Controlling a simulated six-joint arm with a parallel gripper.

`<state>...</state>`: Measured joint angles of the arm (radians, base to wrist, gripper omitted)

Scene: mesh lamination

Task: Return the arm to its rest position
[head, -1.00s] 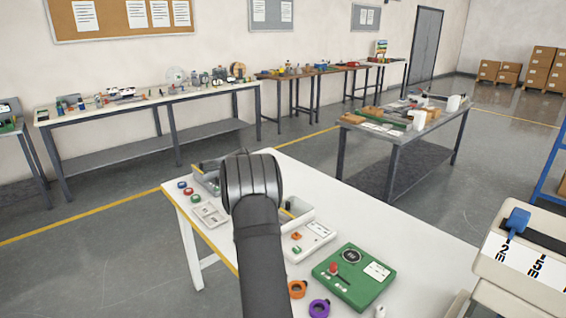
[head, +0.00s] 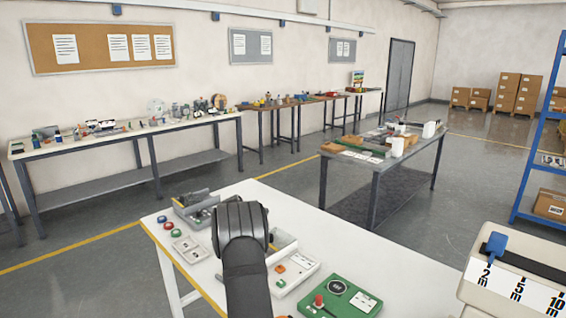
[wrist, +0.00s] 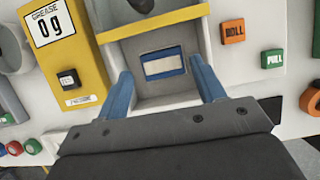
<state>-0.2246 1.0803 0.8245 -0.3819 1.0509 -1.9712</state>
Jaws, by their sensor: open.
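My gripper (wrist: 166,78) shows in the wrist view with two blue fingers spread apart. Nothing is held between them. A light tray (wrist: 158,93) with a blue-and-white label (wrist: 164,64) lies beyond and between the fingers; I cannot tell whether they touch it. My dark arm (head: 243,240) rises over the white table (head: 405,290) in the head view and hides the gripper and part of the table.
In the wrist view are a yellow box (wrist: 62,50) reading "GREASE 0g", an orange ROLL button (wrist: 233,32) and a green PULL button (wrist: 272,59). A green panel (head: 340,301) sits on the table. A machine with a distance scale (head: 530,290) stands at the right.

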